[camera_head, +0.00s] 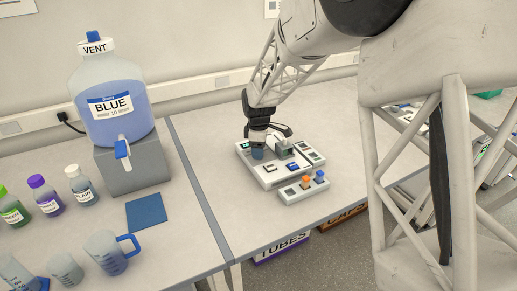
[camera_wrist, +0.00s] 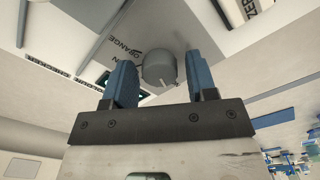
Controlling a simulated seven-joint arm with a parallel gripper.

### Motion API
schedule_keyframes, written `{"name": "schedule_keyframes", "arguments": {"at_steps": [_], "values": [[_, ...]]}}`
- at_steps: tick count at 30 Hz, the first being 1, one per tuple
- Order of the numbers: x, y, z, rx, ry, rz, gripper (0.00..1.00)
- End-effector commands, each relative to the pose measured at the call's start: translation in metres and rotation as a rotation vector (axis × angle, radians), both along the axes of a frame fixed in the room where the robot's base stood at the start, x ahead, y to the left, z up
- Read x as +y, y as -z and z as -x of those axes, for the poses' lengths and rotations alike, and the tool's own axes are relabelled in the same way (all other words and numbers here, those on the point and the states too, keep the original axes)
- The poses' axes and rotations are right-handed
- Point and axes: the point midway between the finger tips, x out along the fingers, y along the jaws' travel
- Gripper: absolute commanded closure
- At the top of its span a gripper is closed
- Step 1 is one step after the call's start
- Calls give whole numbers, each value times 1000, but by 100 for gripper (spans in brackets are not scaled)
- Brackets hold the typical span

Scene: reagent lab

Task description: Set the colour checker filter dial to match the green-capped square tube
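The colour checker (camera_head: 268,178) is a pale instrument on the right-hand bench. Its grey round filter dial (camera_wrist: 158,68) shows in the wrist view, with the word ORANGE and another, partly hidden label beside it. My gripper (camera_wrist: 161,80) is open, with its two blue fingers on either side of the dial. Gaps show between the fingers and the dial. In the head view my gripper (camera_head: 258,153) is low over the checker's left part and hides the dial.
A small pale rack (camera_head: 300,194) with an orange-topped and a blue-topped piece stands in front of the checker. A ZERO label (camera_wrist: 258,8) shows at the wrist view's top right. The blue carboy (camera_head: 112,100), bottles and jugs are on the left bench, away from my arm.

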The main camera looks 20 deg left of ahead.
Motion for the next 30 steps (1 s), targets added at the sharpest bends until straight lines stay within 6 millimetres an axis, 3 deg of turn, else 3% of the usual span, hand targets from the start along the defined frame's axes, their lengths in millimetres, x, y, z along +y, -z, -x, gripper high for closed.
{"name": "schedule_keyframes", "arguments": {"at_steps": [1, 8, 20, 30], "values": [[0, 0, 0, 0, 0, 0, 56], [0, 0, 0, 0, 0, 0, 88], [0, -1, 0, -1, 57, 0, 88], [0, -1, 0, -1, 267, 0, 88]]}}
